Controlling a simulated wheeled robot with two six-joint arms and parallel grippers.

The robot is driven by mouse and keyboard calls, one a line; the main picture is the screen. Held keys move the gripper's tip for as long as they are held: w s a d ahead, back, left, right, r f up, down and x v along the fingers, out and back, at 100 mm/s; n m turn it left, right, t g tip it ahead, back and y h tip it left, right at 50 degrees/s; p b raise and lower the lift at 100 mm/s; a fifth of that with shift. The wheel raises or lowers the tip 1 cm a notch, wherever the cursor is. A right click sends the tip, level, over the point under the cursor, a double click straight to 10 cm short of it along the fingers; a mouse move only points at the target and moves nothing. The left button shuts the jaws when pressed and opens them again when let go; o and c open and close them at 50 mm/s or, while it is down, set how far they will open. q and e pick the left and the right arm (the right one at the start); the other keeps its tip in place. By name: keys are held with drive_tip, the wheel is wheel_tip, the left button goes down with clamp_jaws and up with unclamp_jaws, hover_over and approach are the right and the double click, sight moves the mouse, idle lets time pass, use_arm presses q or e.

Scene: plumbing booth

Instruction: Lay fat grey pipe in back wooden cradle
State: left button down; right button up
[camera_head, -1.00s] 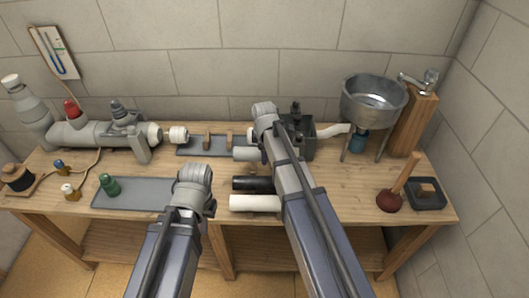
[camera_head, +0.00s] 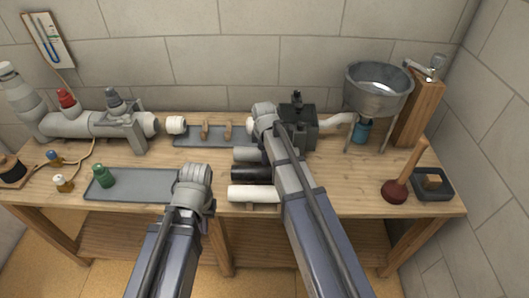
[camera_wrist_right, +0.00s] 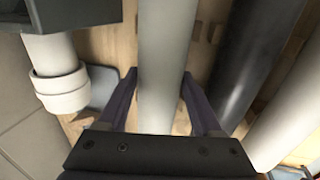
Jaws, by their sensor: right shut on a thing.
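The fat grey pipe (camera_head: 247,154) lies left to right behind the black pipe (camera_head: 251,173) in the head view. In the right wrist view it runs between the fingers of my right gripper (camera_wrist_right: 159,100), which is shut on it. The right arm covers its right end in the head view. The back wooden cradle (camera_head: 228,130) shows as upright wooden pieces on the back grey mat (camera_head: 188,142), behind and left of the pipe. My left gripper (camera_head: 205,226) is left of the pipes, its fingers mostly hidden by its own wrist.
A white pipe (camera_head: 254,193) lies in front of the black one. A dark box (camera_head: 298,132) and a white fitting (camera_wrist_right: 58,75) stand close behind the grey pipe. A funnel (camera_head: 378,92) and plunger (camera_head: 398,188) are at right. The front grey mat (camera_head: 137,187) has free room.

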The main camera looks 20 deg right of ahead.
drive_tip(key=o, duration=1.5)
drive_tip(key=shift+r, duration=0.1)
drive_tip(key=p+v, duration=0.7)
drive_tip(key=shift+s+r+p, duration=0.1)
drive_tip(key=shift+r+p, duration=0.25)
drive_tip(key=shift+r, duration=0.05)
drive_tip(key=shift+f, duration=0.1)
